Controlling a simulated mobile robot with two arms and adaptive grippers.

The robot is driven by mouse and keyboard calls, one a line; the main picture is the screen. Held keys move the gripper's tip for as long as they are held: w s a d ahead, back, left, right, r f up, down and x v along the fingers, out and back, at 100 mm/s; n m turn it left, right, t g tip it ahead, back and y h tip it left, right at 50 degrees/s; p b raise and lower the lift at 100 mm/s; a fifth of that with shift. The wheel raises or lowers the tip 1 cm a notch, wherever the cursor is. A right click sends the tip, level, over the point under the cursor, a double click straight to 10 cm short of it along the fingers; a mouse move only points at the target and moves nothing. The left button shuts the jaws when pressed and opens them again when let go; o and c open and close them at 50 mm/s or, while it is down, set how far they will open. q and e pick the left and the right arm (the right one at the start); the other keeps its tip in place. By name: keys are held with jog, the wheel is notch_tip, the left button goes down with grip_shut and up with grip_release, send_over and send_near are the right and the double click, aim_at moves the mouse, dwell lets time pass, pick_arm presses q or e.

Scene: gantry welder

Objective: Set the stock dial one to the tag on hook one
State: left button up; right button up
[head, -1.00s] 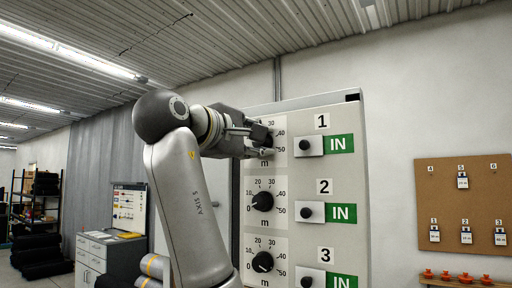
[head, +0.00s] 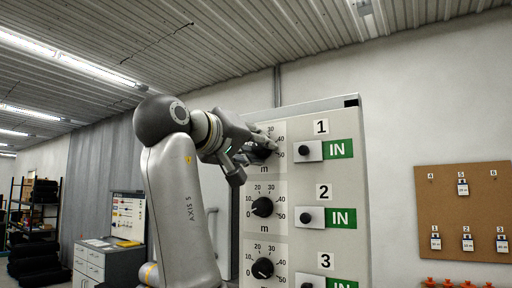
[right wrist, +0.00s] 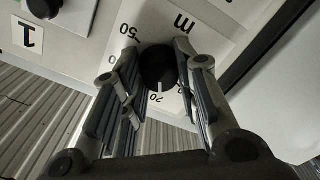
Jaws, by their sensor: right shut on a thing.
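Stock dial one is a black knob (right wrist: 157,68) on the panel's top row; the right wrist view shows it upside down, with its white pointer near the 20 mark. My right gripper (head: 262,148) is shut on this dial, with one finger on each side of the knob (right wrist: 158,75). In the head view the gripper covers most of the dial and part of its scale. The tag on hook one (head: 435,244) hangs at the lower left of the cork board; its writing is too small to read. My left gripper is out of view.
Dial two (head: 262,207) and dial three (head: 262,268) sit below on the same panel (head: 345,180). A black knob (head: 304,150) and a green IN label (head: 339,149) are right of dial one. The cork board (head: 480,205) holds several tags.

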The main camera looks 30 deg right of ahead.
jog(key=m, duration=0.5)
jog(key=shift+w+f+p, duration=0.1)
jog(key=shift+f+p, duration=0.15)
jog(key=shift+p, duration=0.1)
jog(key=shift+m+p, duration=0.3)
jog(key=shift+m, duration=2.1)
jog(key=o, duration=0.9)
jog(key=shift+c, duration=0.2)
jog(key=shift+o, duration=1)
jog(key=shift+a+r, duration=0.1)
jog(key=shift+r, duration=0.05)
jog(key=v, duration=1.2)
